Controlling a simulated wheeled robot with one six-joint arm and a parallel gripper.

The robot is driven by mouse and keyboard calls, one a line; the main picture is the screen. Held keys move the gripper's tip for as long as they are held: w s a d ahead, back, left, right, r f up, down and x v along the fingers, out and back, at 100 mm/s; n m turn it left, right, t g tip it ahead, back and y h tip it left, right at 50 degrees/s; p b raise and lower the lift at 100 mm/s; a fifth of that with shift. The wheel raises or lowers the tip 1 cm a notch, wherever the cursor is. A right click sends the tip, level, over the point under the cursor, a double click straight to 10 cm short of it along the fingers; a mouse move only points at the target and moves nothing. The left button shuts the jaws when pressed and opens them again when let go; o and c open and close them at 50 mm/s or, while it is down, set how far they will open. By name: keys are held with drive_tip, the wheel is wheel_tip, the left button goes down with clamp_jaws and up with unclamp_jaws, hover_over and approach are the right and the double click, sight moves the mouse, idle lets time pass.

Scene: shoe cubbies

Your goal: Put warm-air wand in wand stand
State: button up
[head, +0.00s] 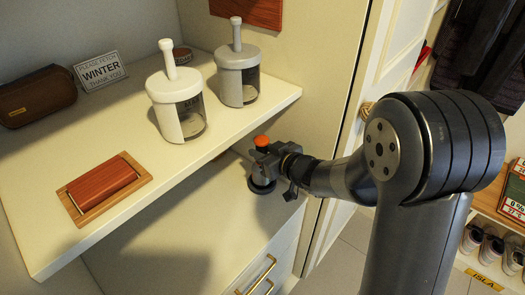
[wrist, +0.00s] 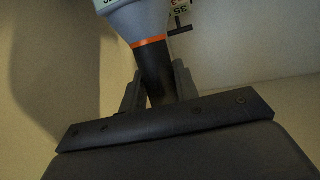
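The warm-air wand (wrist: 155,72) has a dark handle, an orange ring and a flared grey-blue body that runs out of the top of the wrist view. My gripper (wrist: 158,92) has its two fingers on either side of the dark handle and appears closed on it. In the head view my gripper (head: 272,163) is just beyond the shelf's front edge, below the shelf top. An orange cap (head: 261,141) and a dark round rim show there, small and partly hidden by the gripper. I cannot pick out the wand stand for certain.
A lower cabinet top (head: 190,225) lies beneath. A door frame (head: 345,120) is close right.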

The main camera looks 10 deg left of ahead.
drive_tip(key=o, duration=0.5)
drive_tip(key=shift+c, duration=0.2)
drive_tip(key=shift+r, duration=0.25)
drive_tip(key=p+v, duration=0.2)
drive_tip(key=v, duration=1)
drive_tip(key=shift+f, duration=0.1)
